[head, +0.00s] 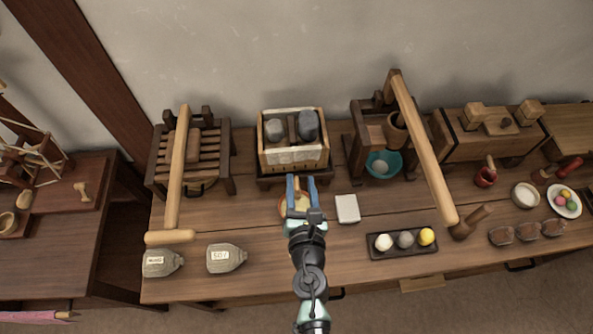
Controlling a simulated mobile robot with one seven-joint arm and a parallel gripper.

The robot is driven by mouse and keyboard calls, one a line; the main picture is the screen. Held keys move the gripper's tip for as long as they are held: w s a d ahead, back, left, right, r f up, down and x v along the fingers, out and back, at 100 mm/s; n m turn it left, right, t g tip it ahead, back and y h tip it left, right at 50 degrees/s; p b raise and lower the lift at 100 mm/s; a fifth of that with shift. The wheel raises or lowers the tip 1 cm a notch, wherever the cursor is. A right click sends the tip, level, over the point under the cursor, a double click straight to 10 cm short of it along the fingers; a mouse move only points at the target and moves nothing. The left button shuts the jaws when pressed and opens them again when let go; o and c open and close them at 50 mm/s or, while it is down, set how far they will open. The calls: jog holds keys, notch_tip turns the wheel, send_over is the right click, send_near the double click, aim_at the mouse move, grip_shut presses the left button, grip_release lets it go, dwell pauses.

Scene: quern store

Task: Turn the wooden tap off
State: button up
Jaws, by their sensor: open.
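My gripper (301,186) is open, with its two blue fingers pointing at the front of a wooden box (265,160) at the middle of the bench. A small wooden piece (276,183), which may be the tap, shows at the lower front of this box, just left of the fingers. Its shape and turn are too small to tell. I see nothing between the fingers.
Grey stones (308,124) weigh down the box. A white block (347,208) lies close right of my gripper. A dark tray (402,252) is at front right; grey bottles (226,258) at front left.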

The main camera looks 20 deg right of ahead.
aim_at(297, 184)
jog(key=s+a+f+n+g+y, duration=0.1)
jog(key=s+a+f+n+g, duration=0.15)
jog(key=s+f, duration=0.35)
jog(key=shift+n+t, duration=0.45)
jog(key=b+x, duration=0.1)
jog(key=x, duration=0.4)
jog(key=b+x, duration=0.2)
jog(key=x, duration=0.2)
jog(key=b+x, duration=0.1)
jog(key=x, duration=0.4)
jog(key=shift+w+d+f+b, duration=0.15)
jog(key=shift+d+f+b, duration=0.1)
jog(key=shift+d+b, duration=0.1)
grip_shut()
